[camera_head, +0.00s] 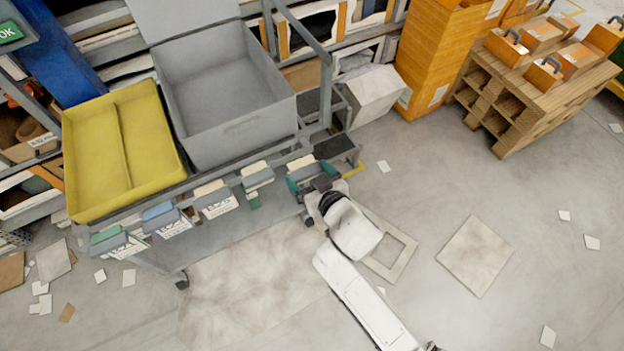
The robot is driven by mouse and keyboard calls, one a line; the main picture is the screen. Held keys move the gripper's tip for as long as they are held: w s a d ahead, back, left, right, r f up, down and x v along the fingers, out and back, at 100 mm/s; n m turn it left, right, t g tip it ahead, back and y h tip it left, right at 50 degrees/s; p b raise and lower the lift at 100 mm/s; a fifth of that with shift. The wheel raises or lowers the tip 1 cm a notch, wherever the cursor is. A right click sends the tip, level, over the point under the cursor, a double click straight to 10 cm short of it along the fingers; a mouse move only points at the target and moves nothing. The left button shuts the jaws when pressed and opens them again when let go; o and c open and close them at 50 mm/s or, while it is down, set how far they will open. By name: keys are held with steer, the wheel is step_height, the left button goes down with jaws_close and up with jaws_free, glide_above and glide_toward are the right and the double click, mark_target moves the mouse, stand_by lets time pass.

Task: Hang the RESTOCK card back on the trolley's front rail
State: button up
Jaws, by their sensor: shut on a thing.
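The trolley's front rail (190,192) runs along the near side of the trolley, below its bins. Several cards with coloured tops hang along it: a green-topped card (117,243), a blue-topped card (168,219), a cream-topped card (215,199) and another pale card (257,178). My gripper (309,178) is at the rail's right end, shut on a card with a pale top and teal sides (301,163), which I take for the RESTOCK card. Its lettering is not readable, and my gripper's dark wrist hides part of it. I cannot tell whether it touches the rail.
A yellow tray (150,130) and a grey bin (225,130) sit on the trolley. Orange cartons (440,50) and a loaded pallet stack (535,85) stand at the upper right. Loose paper scraps lie on the floor. The floor at lower right is mostly clear.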

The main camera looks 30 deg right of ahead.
mark_target(300, 160)
steer(key=shift+w+d+b, duration=0.1)
steer(key=shift+w+b, duration=0.25)
steer(key=shift+w, duration=3.25)
steer(key=shift+c, duration=0.5)
steer(key=shift+f+b, duration=0.4)
steer(key=shift+b, duration=0.1)
steer(key=shift+c, duration=0.7)
steer(key=shift+s, duration=0.2)
steer(key=shift+f+b, duration=1.45)
steer(key=shift+b, duration=0.15)
steer(key=o, duration=1.1)
steer(key=shift+c, duration=0.2)
